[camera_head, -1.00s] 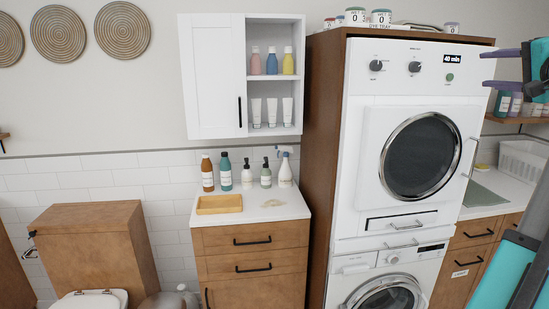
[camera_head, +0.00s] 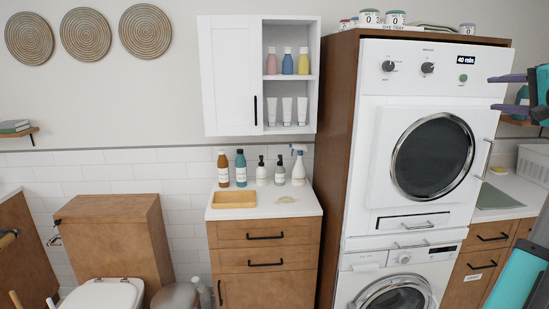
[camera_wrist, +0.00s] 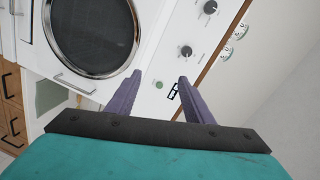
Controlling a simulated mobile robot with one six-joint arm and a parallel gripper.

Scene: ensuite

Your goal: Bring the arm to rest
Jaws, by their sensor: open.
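My gripper (camera_head: 514,94) is at the right edge of the head view, raised in front of the stacked machines' right side. Its two purple fingers are apart with nothing between them. In the wrist view my gripper (camera_wrist: 160,88) is open, its fingers pointing toward the control panel of the upper white machine (camera_wrist: 160,60). My teal arm shows at the right edge of the head view, partly cut off.
The white upper machine (camera_head: 380,190) and the washer (camera_head: 357,262) stand in a brown cabinet (camera_head: 330,150). Left of it, bottles and a wooden tray (camera_head: 234,199) stand on a counter (camera_head: 262,211). A white basket (camera_head: 534,162) sits at the right. A toilet (camera_head: 103,293) is lower left.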

